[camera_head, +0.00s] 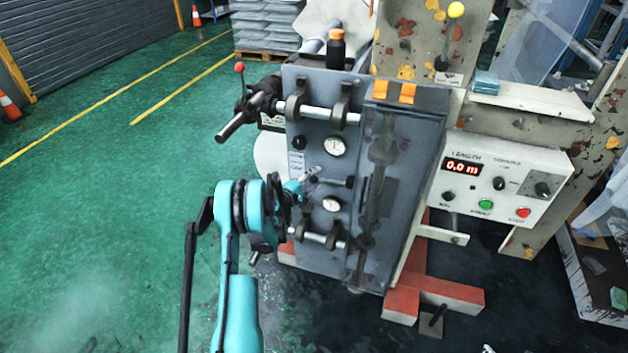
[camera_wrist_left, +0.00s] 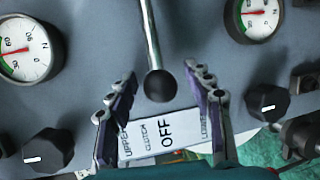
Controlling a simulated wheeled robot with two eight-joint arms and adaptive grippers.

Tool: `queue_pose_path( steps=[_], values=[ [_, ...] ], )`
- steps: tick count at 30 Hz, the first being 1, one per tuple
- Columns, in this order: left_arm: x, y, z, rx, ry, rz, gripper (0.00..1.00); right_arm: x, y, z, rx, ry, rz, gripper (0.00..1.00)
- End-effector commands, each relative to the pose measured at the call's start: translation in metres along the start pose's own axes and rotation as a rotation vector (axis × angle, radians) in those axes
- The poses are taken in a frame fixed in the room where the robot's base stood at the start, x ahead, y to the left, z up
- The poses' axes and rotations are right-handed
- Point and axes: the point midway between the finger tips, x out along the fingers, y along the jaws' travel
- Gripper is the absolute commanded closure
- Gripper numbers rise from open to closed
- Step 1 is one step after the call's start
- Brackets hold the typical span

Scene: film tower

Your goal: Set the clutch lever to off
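In the left wrist view, a metal lever rod ending in a black ball knob (camera_wrist_left: 160,86) reaches down from the top edge. A white label (camera_wrist_left: 165,138) below the knob reads CLUTCH and OFF, with UPPER and LOWER at its ends. My left gripper (camera_wrist_left: 160,104) is open, one finger on each side of the knob, with gaps visible; contact is not seen. In the head view, my left gripper (camera_head: 303,186) is at the front of the grey panel (camera_head: 310,85), between the two gauges' heights. The lever is mostly hidden there. My right gripper is out of view.
Dial gauges (camera_head: 335,147) and black knobs (camera_wrist_left: 267,103) sit close around the gripper. Shafts with clamps (camera_head: 325,113) project above and below. A control box (camera_head: 510,175) reading 0.0 m stands right.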

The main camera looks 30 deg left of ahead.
Motion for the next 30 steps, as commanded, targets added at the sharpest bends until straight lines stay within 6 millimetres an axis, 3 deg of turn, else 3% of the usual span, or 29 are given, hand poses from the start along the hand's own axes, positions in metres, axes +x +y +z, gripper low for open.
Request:
queue_pose_path(
  steps=[8, 21, 30],
  values=[
    [-0.009, 0.000, -0.001, 0.000, 0.002, 0.000, 0.49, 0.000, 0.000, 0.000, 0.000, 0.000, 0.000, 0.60],
    [-0.097, 0.000, -0.001, -0.001, 0.002, 0.000, 0.49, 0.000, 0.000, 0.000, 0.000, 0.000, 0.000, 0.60],
    [-0.120, 0.000, 0.000, 0.000, -0.001, 0.000, 0.49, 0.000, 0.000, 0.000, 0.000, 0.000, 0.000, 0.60]
  ],
)
